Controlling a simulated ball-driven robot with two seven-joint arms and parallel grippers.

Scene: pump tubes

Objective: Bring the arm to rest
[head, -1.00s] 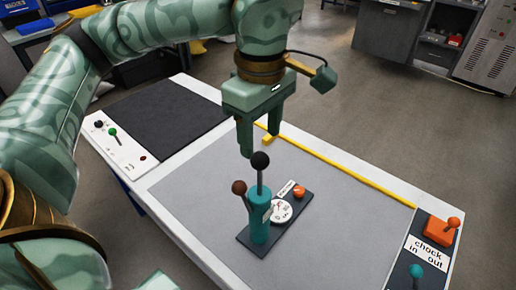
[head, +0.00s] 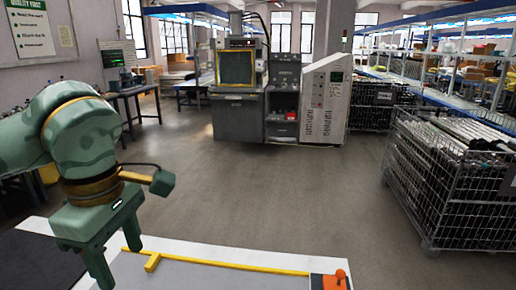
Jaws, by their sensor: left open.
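My left gripper (head: 119,262) hangs at the lower left of the head view, pointing down. Its two fingers are apart with nothing between them. It is above the far left part of the work table, near the yellow strip (head: 222,263). My left arm (head: 75,130) comes in from the left, bent at the wrist. My right gripper is not in view.
The table (head: 300,254) shows only its far edge at the bottom, with an orange-knobbed block (head: 333,281) at its right. Beyond is open floor (head: 270,190). A wire cage of tubes (head: 450,185) stands at right; a machine (head: 238,90) and grey-white cabinet (head: 326,98) stand behind.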

